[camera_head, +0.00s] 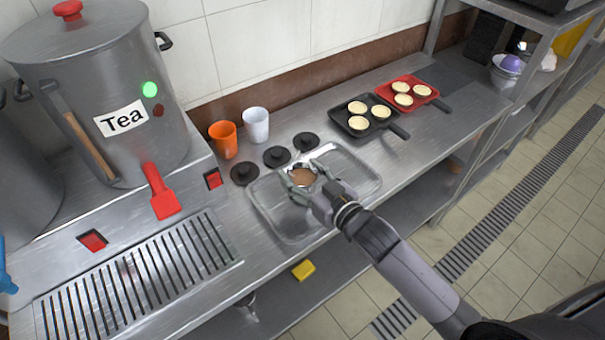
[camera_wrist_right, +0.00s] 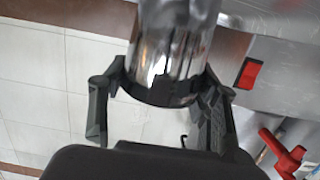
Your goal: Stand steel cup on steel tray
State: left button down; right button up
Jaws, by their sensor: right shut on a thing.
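The steel cup (camera_head: 302,176) is shiny, with something brown showing in its mouth in the head view. My right gripper (camera_head: 300,187) is shut on it from the near side. In the right wrist view the cup (camera_wrist_right: 172,45) shows as a mirror-like cylinder between the fingers of the gripper (camera_wrist_right: 160,95). The steel tray (camera_head: 291,229) is a shallow, shiny rectangular pan on the counter. The cup is over the tray in the head view; whether its base touches the tray is hidden by the gripper. My left gripper is not in view.
Several black lids (camera_head: 277,156) lie behind the tray. An orange cup (camera_head: 223,140) and a white cup (camera_head: 256,125) stand by the wall. Black (camera_head: 350,126) and red (camera_head: 418,86) pans sit to the right. The tea pot (camera_head: 110,95) and drain grate (camera_head: 140,280) are left.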

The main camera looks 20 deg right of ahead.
jog(key=shift+f, duration=0.1)
jog(key=o, duration=1.4)
jog(key=shift+f, duration=0.1)
jog(key=shift+c, duration=0.2)
jog(key=shift+s, duration=0.1)
jog(key=b+v, duration=0.1)
jog(key=v, duration=1.1)
jog(key=shift+b, duration=0.4)
